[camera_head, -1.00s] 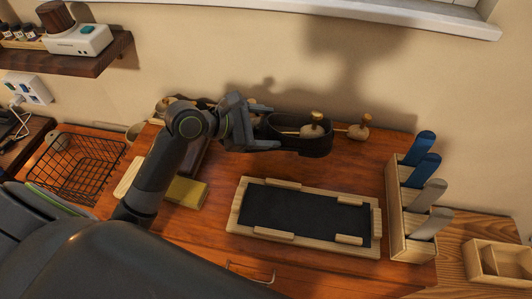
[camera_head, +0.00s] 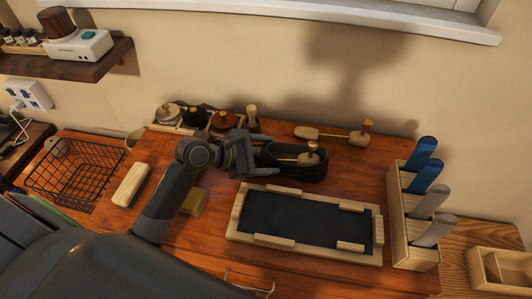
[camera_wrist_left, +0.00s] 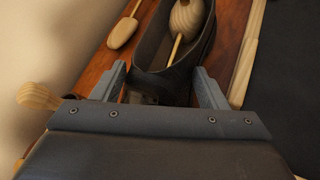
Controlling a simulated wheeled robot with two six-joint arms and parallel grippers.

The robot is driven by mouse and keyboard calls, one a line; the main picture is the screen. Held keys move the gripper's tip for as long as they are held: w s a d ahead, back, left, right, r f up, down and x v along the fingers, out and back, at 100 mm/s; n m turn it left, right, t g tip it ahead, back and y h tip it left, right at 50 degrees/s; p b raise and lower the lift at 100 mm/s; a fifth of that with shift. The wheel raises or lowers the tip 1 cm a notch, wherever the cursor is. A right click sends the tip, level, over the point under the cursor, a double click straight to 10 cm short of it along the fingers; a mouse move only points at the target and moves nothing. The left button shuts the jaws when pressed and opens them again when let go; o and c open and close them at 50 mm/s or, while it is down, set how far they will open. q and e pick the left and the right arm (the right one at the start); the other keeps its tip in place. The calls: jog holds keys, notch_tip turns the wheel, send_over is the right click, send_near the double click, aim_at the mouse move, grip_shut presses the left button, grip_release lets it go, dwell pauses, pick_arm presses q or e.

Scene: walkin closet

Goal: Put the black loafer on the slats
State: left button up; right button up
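The black loafer (camera_head: 318,172) is at the back middle of the wooden worktop, toe to the right, with a wooden shoe tree (camera_head: 308,158) inside. My left gripper (camera_head: 258,155) comes from the left and has its fingers on either side of the heel. In the left wrist view the fingers (camera_wrist_left: 160,90) flank the heel end of the loafer (camera_wrist_left: 150,50) closely. I cannot tell whether the sole touches the worktop. No slats that I can clearly identify are in view. My right gripper is not in view.
A wooden tray with a black pad (camera_head: 300,215) lies just in front of the loafer. A second shoe tree (camera_head: 335,133) lies behind it. A holder (camera_head: 398,225) with blue and grey handles stands right. A wire basket (camera_head: 75,170) and a pale wooden block (camera_head: 130,184) are left.

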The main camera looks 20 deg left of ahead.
pick_arm(q)
jog(key=o, duration=0.4)
jog(key=shift+o, duration=0.2)
jog(key=shift+r, duration=0.15)
